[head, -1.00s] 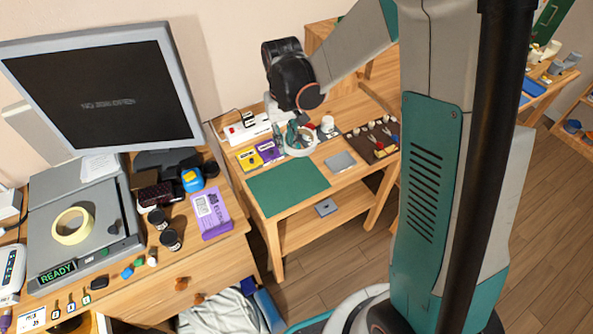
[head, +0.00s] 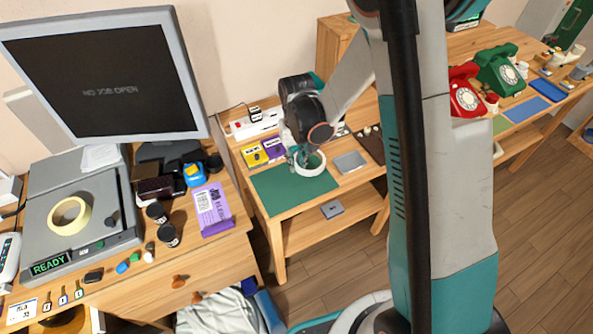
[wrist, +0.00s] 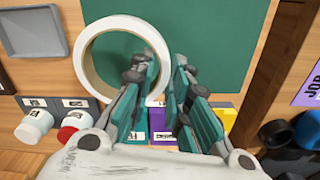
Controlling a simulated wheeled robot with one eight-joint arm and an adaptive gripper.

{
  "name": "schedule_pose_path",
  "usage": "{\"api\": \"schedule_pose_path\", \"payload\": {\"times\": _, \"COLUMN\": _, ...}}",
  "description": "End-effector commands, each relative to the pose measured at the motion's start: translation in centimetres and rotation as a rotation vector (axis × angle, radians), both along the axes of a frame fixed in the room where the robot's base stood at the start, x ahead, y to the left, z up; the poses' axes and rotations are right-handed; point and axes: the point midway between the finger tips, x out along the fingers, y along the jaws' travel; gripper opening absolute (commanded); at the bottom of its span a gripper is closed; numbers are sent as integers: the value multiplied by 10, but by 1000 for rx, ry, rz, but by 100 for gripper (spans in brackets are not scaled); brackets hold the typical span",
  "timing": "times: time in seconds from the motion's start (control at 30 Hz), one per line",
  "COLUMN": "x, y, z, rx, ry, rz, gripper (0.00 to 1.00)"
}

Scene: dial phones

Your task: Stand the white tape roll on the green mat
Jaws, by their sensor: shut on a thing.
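The white tape roll (head: 310,174) is a wide ring at the back right part of the green mat (head: 275,193). My gripper (head: 299,154) is shut on one side of it. In the wrist view the roll (wrist: 82,62) shows its round opening to the camera, and the mat (wrist: 225,45) shows behind it and through the hole. The fingers of my gripper (wrist: 164,78) close on the roll's right wall. I cannot tell whether the roll touches the mat.
Yellow (head: 254,154) and purple (head: 274,150) boxes sit behind the mat. A grey tray (head: 350,162) lies to its right. A power strip (head: 255,122) stands at the back. The mat's front and left are bare.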

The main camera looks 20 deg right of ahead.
Motion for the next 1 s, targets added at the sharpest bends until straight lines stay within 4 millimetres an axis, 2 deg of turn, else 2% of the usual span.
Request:
{"api": "schedule_pose_path", "payload": {"times": 0.13, "x": 0, "y": 0, "z": -11, "rx": 0, "ry": 0, "rz": 0, "gripper": 3}}
{"api": "schedule_pose_path", "payload": {"times": 0.37, "x": 0, "y": 0, "z": -43, "rx": 0, "ry": 0, "rz": 0, "gripper": 3}}
{"api": "schedule_pose_path", "payload": {"times": 0.77, "x": 0, "y": 0, "z": -47, "rx": 0, "ry": 0, "rz": 0, "gripper": 3}}
{"api": "schedule_pose_path", "payload": {"times": 0.8, "x": 0, "y": 0, "z": -46, "rx": 0, "ry": 0, "rz": 0, "gripper": 25}}
{"api": "schedule_pose_path", "payload": {"times": 0.83, "x": 0, "y": 0, "z": -45, "rx": 0, "ry": 0, "rz": 0, "gripper": 32}}
{"api": "schedule_pose_path", "payload": {"times": 0.87, "x": 0, "y": 0, "z": -45, "rx": 0, "ry": 0, "rz": 0, "gripper": 36}}
{"api": "schedule_pose_path", "payload": {"times": 1.0, "x": 0, "y": 0, "z": -45, "rx": 0, "ry": 0, "rz": 0, "gripper": 36}}
